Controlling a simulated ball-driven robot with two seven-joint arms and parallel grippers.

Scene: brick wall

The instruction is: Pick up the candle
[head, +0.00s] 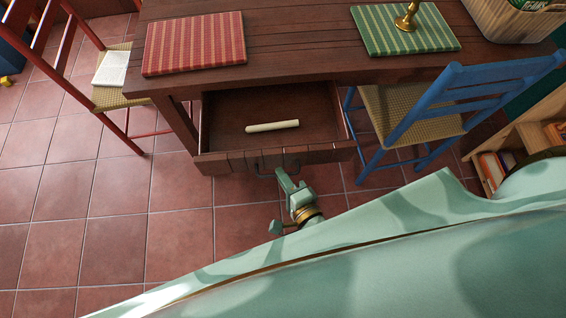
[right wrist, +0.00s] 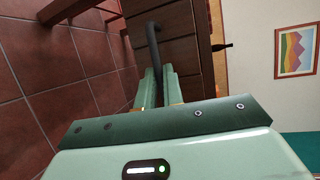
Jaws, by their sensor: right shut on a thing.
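A cream candle (head: 272,126) lies on its side inside the open drawer (head: 230,163) of the wooden table. My right gripper (head: 280,174) is at the drawer's front, with its fingers shut on the dark drawer handle (head: 262,166). The right wrist view shows the gripper's fingers (right wrist: 159,88) around the lower end of the handle (right wrist: 152,48). The candle is apart from the gripper, behind the drawer front. My left gripper is not in view.
The table (head: 300,45) holds a red striped mat (head: 195,43), a green mat (head: 385,40) with a brass candlestick (head: 407,18), and a basket (head: 510,18). A blue chair (head: 440,90) stands right of the drawer, a red chair (head: 100,70) left. Tiled floor (head: 100,220) is clear at the lower left.

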